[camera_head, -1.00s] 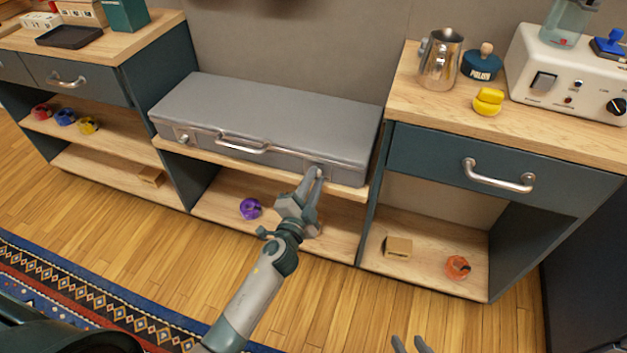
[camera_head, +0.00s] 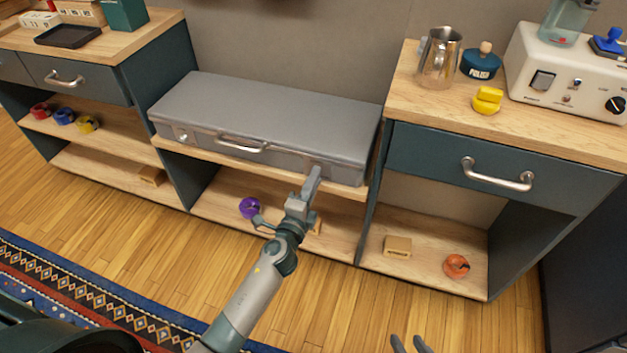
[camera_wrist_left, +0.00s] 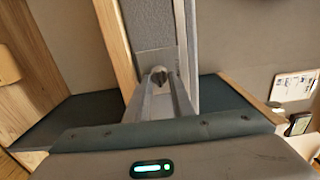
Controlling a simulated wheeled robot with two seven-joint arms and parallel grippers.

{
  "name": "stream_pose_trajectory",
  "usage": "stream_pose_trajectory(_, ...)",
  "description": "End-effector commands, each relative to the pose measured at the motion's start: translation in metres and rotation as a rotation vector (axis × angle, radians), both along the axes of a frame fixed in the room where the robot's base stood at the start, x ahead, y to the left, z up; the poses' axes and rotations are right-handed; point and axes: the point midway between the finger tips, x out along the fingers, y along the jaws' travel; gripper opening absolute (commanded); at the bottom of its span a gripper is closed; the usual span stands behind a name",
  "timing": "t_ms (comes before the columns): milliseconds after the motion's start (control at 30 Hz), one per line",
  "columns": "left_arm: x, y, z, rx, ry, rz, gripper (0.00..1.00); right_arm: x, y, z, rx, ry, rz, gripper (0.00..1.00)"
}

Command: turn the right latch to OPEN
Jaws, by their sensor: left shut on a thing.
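The grey case (camera_head: 265,115) lies closed on the middle shelf, with a metal handle (camera_head: 242,145) on its front. The left latch (camera_head: 183,137) shows on the front's left end. My left gripper (camera_head: 315,172) is at the right end of the case front. Its fingers cover the right latch in the head view. In the left wrist view, the fingers (camera_wrist_left: 160,90) are closed around a small metal knob, the right latch (camera_wrist_left: 159,73), against the case. My right gripper (camera_head: 411,345) shows only its fingertips at the bottom edge, apart from each other and with nothing between them.
A wooden counter (camera_head: 560,135) with a drawer stands to the right, holding a metal pitcher (camera_head: 438,58) and a white machine (camera_head: 570,80). A purple tape roll (camera_head: 250,207) lies on the shelf below the case.

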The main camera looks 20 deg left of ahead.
Motion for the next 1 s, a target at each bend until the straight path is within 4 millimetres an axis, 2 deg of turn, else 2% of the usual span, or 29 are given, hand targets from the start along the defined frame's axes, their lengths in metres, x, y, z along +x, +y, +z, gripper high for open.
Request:
stream_pose_trajectory(267, 0.000, -0.001, 0.000, 0.000, 0.000, -0.002, 0.00, 0.000, 0.000, 0.000, -0.002, 0.001, 0.000, 0.31)
stream_pose_trajectory(300, 0.000, -0.001, 0.000, 0.000, 0.000, -0.002, 0.31, 0.000, -0.001, 0.000, -0.002, 0.001, 0.000, 0.31)
stream_pose_trajectory(333, 0.000, -0.001, 0.000, 0.000, 0.000, -0.002, 0.38, 0.000, -0.001, 0.000, -0.002, 0.000, 0.001, 0.31)
stream_pose_trajectory(767, -0.003, 0.000, -0.001, -0.001, 0.001, -0.001, 0.38, -0.001, -0.003, -0.001, -0.009, 0.001, 0.006, 0.31)
stream_pose_trajectory(1000, -0.024, 0.000, -0.001, -0.002, 0.002, -0.001, 0.38, -0.001, -0.002, -0.001, -0.007, 0.001, 0.005, 0.31)
